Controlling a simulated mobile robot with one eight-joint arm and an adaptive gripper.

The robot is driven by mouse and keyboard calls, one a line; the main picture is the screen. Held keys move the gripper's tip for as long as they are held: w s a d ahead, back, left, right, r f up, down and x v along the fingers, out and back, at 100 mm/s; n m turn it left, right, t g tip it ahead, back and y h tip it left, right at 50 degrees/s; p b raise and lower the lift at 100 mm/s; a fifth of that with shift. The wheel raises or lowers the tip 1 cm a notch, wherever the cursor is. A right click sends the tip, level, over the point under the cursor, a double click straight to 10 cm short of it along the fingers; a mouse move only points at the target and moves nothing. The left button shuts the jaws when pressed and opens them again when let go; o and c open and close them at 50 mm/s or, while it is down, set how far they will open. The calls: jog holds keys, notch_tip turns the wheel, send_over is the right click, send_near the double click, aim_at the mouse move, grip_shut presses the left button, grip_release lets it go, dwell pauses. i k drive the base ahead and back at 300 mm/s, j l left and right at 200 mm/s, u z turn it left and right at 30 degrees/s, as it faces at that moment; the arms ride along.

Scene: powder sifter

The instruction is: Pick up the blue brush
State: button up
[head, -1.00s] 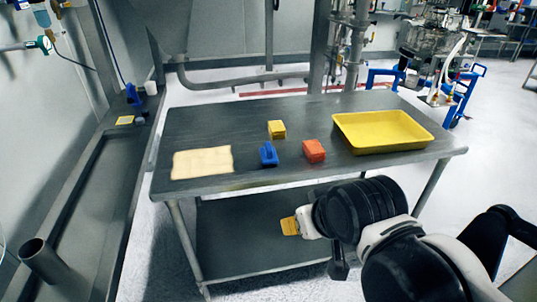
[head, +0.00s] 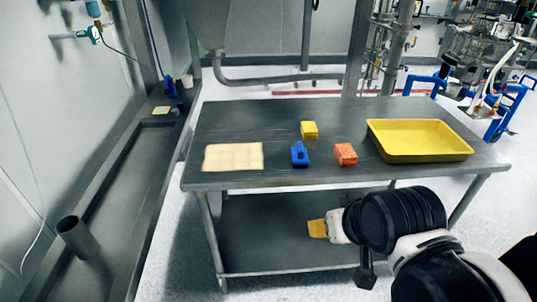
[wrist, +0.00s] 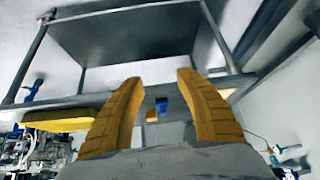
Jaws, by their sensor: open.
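The blue brush (head: 299,155) stands on the grey metal table (head: 240,121), near its front edge, between a cream cloth or pad and a red-orange block. My gripper (head: 318,228) is in front of the table and below its top, apart from the brush. In the wrist view my gripper (wrist: 159,79) has its two yellow fingers spread, with nothing held. A small blue thing (wrist: 162,103), probably the brush, shows between the fingers beyond the table edge, mostly hidden.
The red-orange block (head: 345,154) is right of the brush, a yellow block (head: 309,130) behind it. The cream pad (head: 233,157) lies left and a yellow tray (head: 419,153) right. Another blue item (head: 170,87) stands on the left bench. The table has a lower shelf (head: 270,240).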

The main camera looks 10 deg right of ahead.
aim_at(300, 157)
jog(key=i+z, duration=0.35)
jog(key=i+j+z, duration=0.2)
jog(key=z, duration=0.15)
